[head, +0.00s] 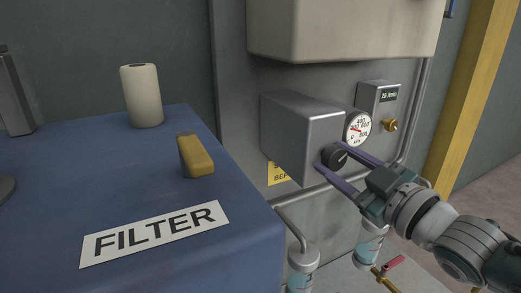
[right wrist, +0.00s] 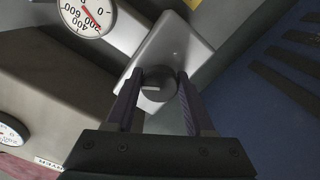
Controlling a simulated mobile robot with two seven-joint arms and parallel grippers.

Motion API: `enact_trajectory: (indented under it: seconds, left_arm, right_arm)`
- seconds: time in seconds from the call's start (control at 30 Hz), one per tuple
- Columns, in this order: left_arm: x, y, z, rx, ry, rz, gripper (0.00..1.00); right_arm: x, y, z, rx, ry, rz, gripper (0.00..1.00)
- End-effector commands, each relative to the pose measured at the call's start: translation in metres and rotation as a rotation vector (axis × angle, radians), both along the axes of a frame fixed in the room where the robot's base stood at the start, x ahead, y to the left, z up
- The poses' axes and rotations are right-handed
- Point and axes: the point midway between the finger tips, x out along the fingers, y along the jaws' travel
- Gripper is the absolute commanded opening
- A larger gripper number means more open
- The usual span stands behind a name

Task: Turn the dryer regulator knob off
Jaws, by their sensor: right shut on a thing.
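The dryer regulator knob (head: 335,156) is a dark round knob at the right end of a grey box (head: 296,130) on the metal panel. My right gripper (head: 332,159) reaches in from the right with its purple fingers on either side of the knob, shut on it. In the right wrist view the knob (right wrist: 154,92) sits between the two fingers (right wrist: 155,95), with a light mark on its face. A round pressure gauge (head: 357,128) is just right of the box, its red needle off zero; it also shows in the right wrist view (right wrist: 88,16). My left gripper is not in view.
A blue table (head: 250,240) on the left bears a FILTER label (head: 155,234), a yellow block (head: 196,155) and a white cylinder (head: 141,96). A digital display (head: 389,94) and brass fitting (head: 390,125) are right of the gauge. Clear canisters (head: 368,246) stand below.

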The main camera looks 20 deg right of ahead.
Motion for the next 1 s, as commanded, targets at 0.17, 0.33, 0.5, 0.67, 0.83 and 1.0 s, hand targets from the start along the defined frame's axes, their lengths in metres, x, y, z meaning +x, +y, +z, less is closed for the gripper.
enact_trajectory:
  seconds: [0.17, 0.33, 0.5, 0.67, 0.83, 1.0]
  left_arm:
    - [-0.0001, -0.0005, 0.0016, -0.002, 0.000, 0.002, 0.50]
    - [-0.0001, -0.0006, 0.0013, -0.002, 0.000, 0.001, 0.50]
    - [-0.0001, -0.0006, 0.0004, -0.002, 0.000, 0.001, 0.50]
    - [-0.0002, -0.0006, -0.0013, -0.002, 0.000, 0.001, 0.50]
    - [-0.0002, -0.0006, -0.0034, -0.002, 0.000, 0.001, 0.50]
    - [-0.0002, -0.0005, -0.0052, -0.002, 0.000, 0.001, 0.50]
  right_arm:
    - [0.0002, -0.0004, 0.0012, -0.164, -0.015, -0.001, 0.00]
    - [0.0003, -0.0007, 0.0014, -0.326, -0.028, 0.000, 0.00]
    - [0.0003, -0.0009, 0.0017, -0.486, -0.041, -0.001, 0.00]
    - [0.0002, -0.0013, 0.0018, -0.634, -0.052, -0.001, 0.00]
    - [0.0003, -0.0015, 0.0024, -0.774, -0.063, -0.001, 0.00]
    - [0.0002, -0.0015, 0.0026, -0.884, -0.071, 0.000, 0.00]
